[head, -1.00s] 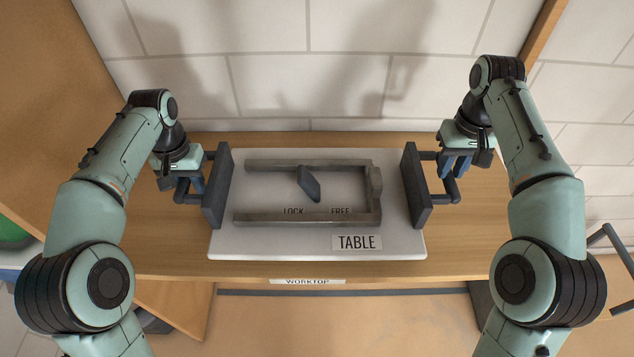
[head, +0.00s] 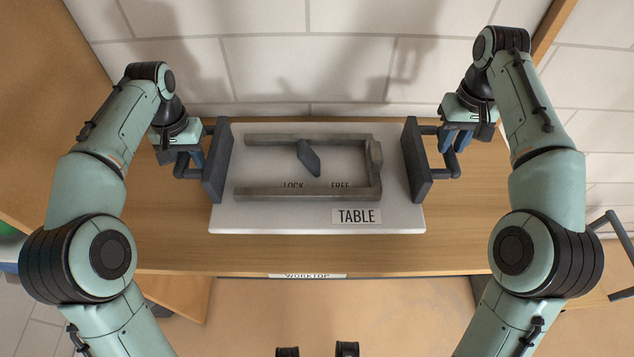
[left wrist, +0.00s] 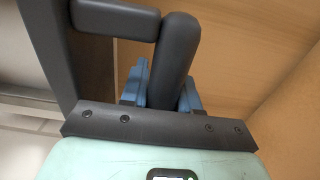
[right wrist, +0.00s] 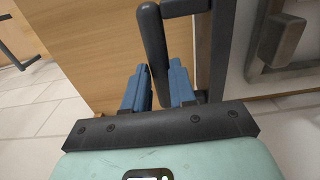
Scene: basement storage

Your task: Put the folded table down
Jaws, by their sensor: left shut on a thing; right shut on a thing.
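The folded table (head: 290,218) is a pale slab labelled TABLE, with grey folded legs (head: 290,192) on its face. A dark lever (head: 309,158) sits near the words LOCK and FREE. Dark handles stand at its left (head: 216,160) and right (head: 416,160) ends. My left gripper (head: 190,165) is shut on the left handle's bar, which also shows in the left wrist view (left wrist: 178,55). My right gripper (head: 452,148) is shut on the right handle's bar, seen in the right wrist view (right wrist: 153,45). The slab looks level above the worktop; whether it touches is hidden.
The wooden worktop (head: 330,254) is labelled WORKTOP on its front edge. A bare strip shows in front of the slab and at both sides. A tiled wall (head: 310,60) stands behind. A wooden panel (head: 35,110) is at left. A dark bar frame (head: 615,240) is at right.

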